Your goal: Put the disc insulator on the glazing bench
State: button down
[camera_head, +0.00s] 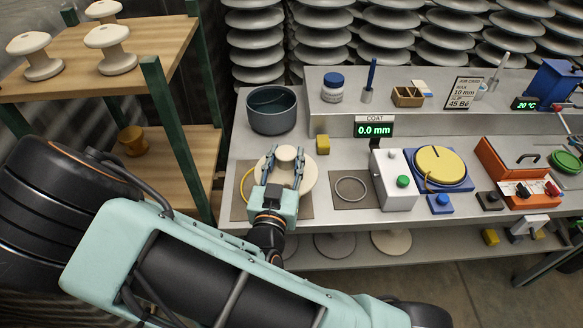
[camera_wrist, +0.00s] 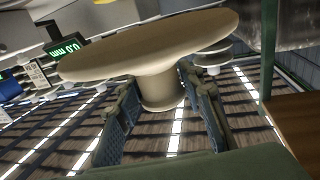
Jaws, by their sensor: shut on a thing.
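The disc insulator (camera_head: 308,172) is a cream round disc with a narrower raised neck, over the left part of the grey glazing bench (camera_head: 232,160). My gripper (camera_head: 284,158) is shut on its neck, one finger on each side. In the wrist view the wide disc (camera_wrist: 150,45) spreads beyond the neck, between my gripper's fingers (camera_wrist: 160,88). The disc hides much of a grey mat (camera_head: 299,206) and part of a yellow ring (camera_head: 244,187). I cannot tell whether the disc touches the bench.
A dark bowl (camera_head: 271,128) stands just behind the disc, with a yellow block (camera_head: 323,145) to its right. A second mat with a grey ring (camera_head: 350,189) and the COAT meter (camera_head: 394,180) are further right. A wooden rack (camera_head: 165,38) with white spools stands left.

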jog(key=shift+w+a+f+b, duration=0.2)
jog(key=shift+f+b, duration=0.1)
jog(key=shift+b, duration=0.2)
jog(key=w+a+f, duration=0.1)
jog(key=w+a+f+b, duration=0.1)
jog(key=f, duration=0.1)
jog(key=w+a+f, duration=0.1)
jog(key=f, duration=0.1)
jog(key=shift+w, duration=0.15)
jog(key=f, duration=0.1)
jog(key=f+b, duration=0.1)
jog(key=f, duration=0.1)
jog(key=shift+w+a+f+b, duration=0.2)
jog(key=shift+a+f+b, duration=0.05)
jog(key=shift+b, duration=0.1)
jog(key=c, duration=1.3)
grip_release()
jog(key=shift+s+f, duration=0.1)
jog(key=shift+f, duration=0.1)
